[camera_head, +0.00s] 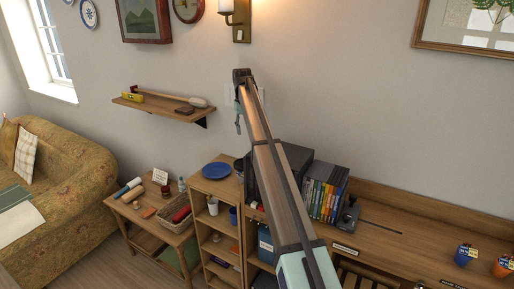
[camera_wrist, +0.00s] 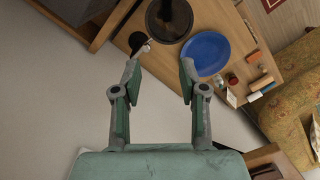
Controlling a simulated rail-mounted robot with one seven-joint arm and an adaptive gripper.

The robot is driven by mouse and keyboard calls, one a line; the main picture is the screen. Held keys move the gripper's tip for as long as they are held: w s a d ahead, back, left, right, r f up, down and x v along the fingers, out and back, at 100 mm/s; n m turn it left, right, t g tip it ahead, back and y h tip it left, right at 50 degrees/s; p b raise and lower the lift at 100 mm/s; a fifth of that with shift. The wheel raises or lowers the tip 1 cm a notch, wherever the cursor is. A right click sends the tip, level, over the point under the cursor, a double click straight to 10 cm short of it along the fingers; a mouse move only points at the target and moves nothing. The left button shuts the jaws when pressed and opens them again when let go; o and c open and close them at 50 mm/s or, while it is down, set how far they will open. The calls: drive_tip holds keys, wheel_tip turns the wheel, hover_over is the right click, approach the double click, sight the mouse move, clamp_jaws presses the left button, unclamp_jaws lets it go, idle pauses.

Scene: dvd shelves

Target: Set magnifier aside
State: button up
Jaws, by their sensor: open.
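I cannot pick out the magnifier with certainty. In the wrist view a small dark round thing with a pale, thin edge or handle (camera_wrist: 139,41) lies near the left edge of the wooden cabinet top; it may be the magnifier. My gripper (camera_wrist: 160,78) is open and empty, its two fingers spread above the edge of that top. The small round thing is just beyond the left fingertip, and a gap seems to separate them. In the head view my gripper (camera_head: 238,118) hangs from the raised arm, near the wall and above the cabinet.
A blue plate (camera_wrist: 206,54) and a dark round pot or bowl (camera_wrist: 160,28) stand on the cabinet top. The plate also shows in the head view (camera_head: 216,171). Upright DVD cases (camera_head: 322,190) stand to the right. A wall shelf (camera_head: 165,107) holds small items at left.

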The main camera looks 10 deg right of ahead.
drive_tip(key=w+d+r, duration=0.3)
drive_tip(key=w+r, duration=0.1)
drive_tip(key=f, duration=0.5)
drive_tip(key=f+b, duration=0.1)
drive_tip(key=f, duration=0.5)
drive_tip(key=f+b, duration=0.1)
drive_tip(key=f, duration=0.5)
drive_tip(key=shift+s+a+f, duration=0.1)
drive_tip(key=shift+s+f, duration=0.1)
drive_tip(key=shift+s, duration=0.1)
clamp_jaws()
